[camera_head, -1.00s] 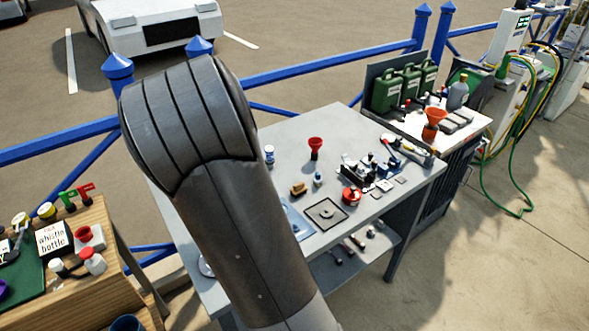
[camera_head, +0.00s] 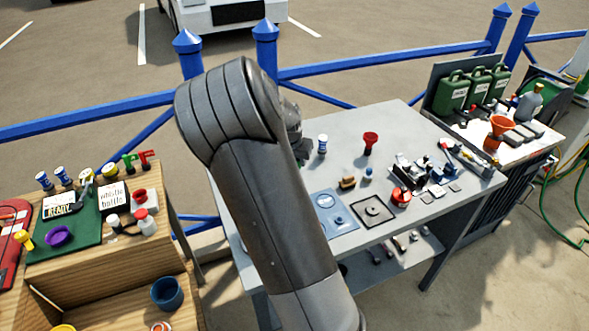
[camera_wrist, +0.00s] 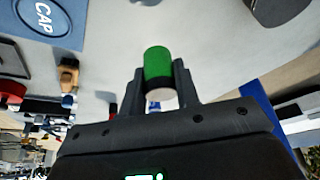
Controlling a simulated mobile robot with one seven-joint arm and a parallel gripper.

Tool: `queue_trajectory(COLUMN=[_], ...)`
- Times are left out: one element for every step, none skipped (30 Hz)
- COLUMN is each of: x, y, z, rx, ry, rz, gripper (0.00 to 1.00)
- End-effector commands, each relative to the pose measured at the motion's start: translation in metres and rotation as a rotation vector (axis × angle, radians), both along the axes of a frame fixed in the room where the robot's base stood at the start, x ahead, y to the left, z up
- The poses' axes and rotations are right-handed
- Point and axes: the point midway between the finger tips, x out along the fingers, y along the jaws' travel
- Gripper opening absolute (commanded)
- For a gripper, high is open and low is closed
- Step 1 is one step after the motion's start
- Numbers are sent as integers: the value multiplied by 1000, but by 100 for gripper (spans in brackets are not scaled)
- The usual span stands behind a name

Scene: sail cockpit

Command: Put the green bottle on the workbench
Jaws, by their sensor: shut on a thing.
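The green bottle (camera_wrist: 158,62) shows in the wrist view as a small green cylinder with a dark band and a pale end. My gripper (camera_wrist: 162,80) is shut on it, one finger on each side. The grey workbench (camera_head: 285,185) stands in the middle of the head view, and its pale top fills much of the wrist view behind the bottle. In the head view my arm covers the left part of the bench, and only a dark bit of the gripper shows past it. The bottle is hidden there. I cannot tell its height above the bench.
A wooden table (camera_head: 110,262) stands left. A blue railing (camera_head: 400,58) runs behind.

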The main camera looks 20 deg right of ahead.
Motion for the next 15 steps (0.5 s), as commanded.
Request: queue_trajectory(x=[5,6,8,9,9,10,10,10,9,9,9,9,9,9,9], y=[4,6,7,8,9,9,10,9,9,9,9,9,9,9,9], z=[-4,-5,-7,-7,-8,-10,-12,-15,-20,-25,-29,-36,-40,-44,-47], rx=[-2,-2,-2,-1,-1,0,0,0,0,0,-1,-1,0,0,0], ry=[0,0,0,0,0,0,0,0,1,3,2,2,3,3,1], rz=[1,1,1,1,1,0,0,0,0,0,-1,-1,0,-1,-1], gripper=[6,6,6,6,6,6,6,6,6,6,6,6,6,6,6])
